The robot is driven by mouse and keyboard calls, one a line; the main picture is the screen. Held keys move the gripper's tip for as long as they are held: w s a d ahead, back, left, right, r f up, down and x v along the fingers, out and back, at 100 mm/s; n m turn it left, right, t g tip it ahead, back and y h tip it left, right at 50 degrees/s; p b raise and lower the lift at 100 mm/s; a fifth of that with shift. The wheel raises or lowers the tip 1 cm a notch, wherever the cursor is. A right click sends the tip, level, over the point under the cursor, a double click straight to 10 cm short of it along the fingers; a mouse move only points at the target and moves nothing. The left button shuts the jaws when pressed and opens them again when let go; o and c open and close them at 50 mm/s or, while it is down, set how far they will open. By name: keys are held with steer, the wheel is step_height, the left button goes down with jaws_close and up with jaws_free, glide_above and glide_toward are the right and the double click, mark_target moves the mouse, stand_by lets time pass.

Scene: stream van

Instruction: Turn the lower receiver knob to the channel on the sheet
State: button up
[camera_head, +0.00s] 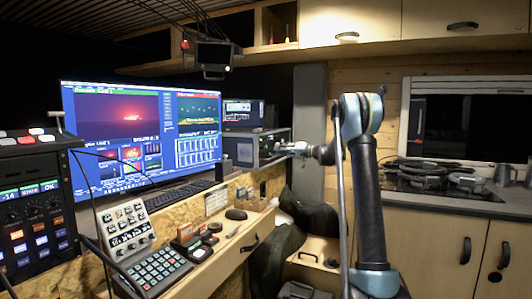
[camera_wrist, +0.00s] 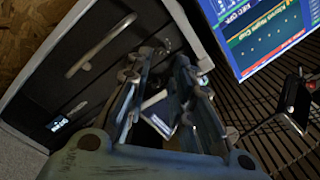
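Two receivers are stacked at the right end of the desk: the upper receiver (camera_head: 243,112) and the lower receiver (camera_head: 243,151). My gripper (camera_head: 284,149) is at the right side of the lower receiver's front. In the wrist view the fingers (camera_wrist: 158,62) are apart, pointing at the dark front panel (camera_wrist: 100,75), which has a pale handle (camera_wrist: 100,46) and a small lit display (camera_wrist: 58,124). The lower knob is not clearly visible; the fingertips cover that area, and contact cannot be told. A small white card (camera_head: 215,201), possibly the sheet, is at the desk front; its writing is unreadable.
A large monitor (camera_head: 150,135) stands left of the receivers. A keypad panel (camera_head: 150,270), a mouse (camera_head: 236,214) and control boxes lie on the desk. A small hanging screen (camera_head: 214,54) is overhead. A counter with a hob (camera_head: 425,180) is at right.

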mark_target(262, 148)
steer(key=x, duration=0.9)
steer(key=shift+d, duration=0.1)
jaws_close()
